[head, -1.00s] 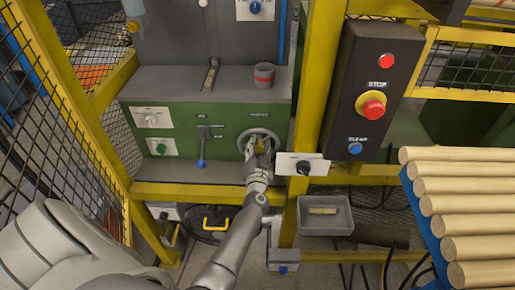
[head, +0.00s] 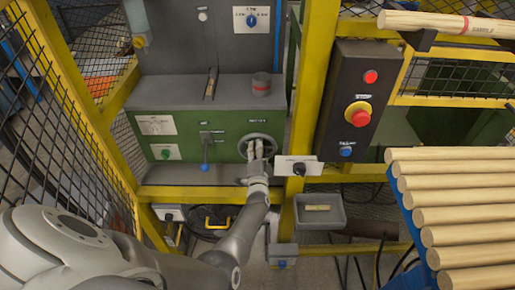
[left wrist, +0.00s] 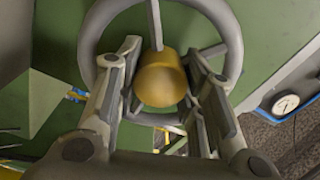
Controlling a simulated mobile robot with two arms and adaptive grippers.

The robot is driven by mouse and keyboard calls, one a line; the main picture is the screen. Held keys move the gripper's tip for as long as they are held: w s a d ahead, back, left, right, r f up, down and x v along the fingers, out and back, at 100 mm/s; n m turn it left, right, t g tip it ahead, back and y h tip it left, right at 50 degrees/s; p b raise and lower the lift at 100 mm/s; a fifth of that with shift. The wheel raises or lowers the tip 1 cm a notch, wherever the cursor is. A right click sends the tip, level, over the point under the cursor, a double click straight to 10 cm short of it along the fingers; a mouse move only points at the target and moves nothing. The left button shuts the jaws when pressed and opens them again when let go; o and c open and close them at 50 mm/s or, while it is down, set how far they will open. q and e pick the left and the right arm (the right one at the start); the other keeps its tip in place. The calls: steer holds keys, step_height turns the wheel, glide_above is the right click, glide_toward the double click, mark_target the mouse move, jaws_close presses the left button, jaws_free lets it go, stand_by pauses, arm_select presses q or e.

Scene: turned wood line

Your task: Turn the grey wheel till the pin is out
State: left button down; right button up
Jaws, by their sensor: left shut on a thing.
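The grey wheel (head: 271,138) is a spoked ring on the green front of the machine, right of the blue-tipped lever. In the left wrist view the wheel's rim (left wrist: 232,45) and spokes show close up. A brass-coloured knob (left wrist: 162,80) stands out at the wheel's middle. My left gripper (head: 258,146) reaches up to the wheel from below. In the left wrist view its fingers (left wrist: 163,62) lie on both sides of the knob, shut on it. I cannot make out a separate pin. My right gripper is not in view.
A white switch plate (head: 298,167) on the yellow frame is just right of my left wrist. The black stop-button box (head: 358,105) and wooden rods (head: 455,205) are farther right. A lever (head: 205,150) is left of the wheel. Mesh fencing (head: 60,110) stands at the left.

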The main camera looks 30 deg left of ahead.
arm_select(q)
steer(key=shift+m, duration=1.1)
steer(key=c, duration=1.3)
jaws_free()
steer(key=shift+o, duration=0.5)
